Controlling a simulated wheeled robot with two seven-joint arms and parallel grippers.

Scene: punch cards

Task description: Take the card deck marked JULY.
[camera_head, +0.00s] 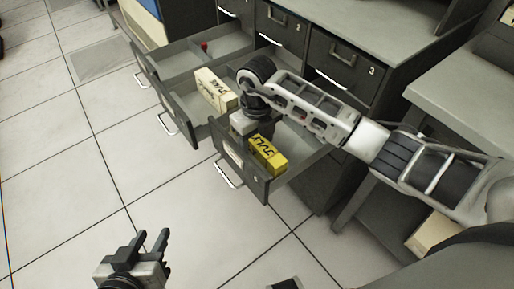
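The yellow card deck marked JULY (267,153) lies in the nearest open drawer (233,163), close to its front panel. My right gripper (246,128) reaches in from the right and points down into this drawer, just behind the JULY deck. Its fingers are hidden, so I cannot tell whether they are open or touch the deck. My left gripper (148,243) is low in the view, over the floor, with its fingers apart and empty.
A cream deck (215,89) with dark lettering lies in the middle open drawer (179,108). A small red item (204,46) is in the far open drawer (173,66). Closed drawers (343,61) stand behind. A grey desk (468,95) is at right. The tiled floor at left is clear.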

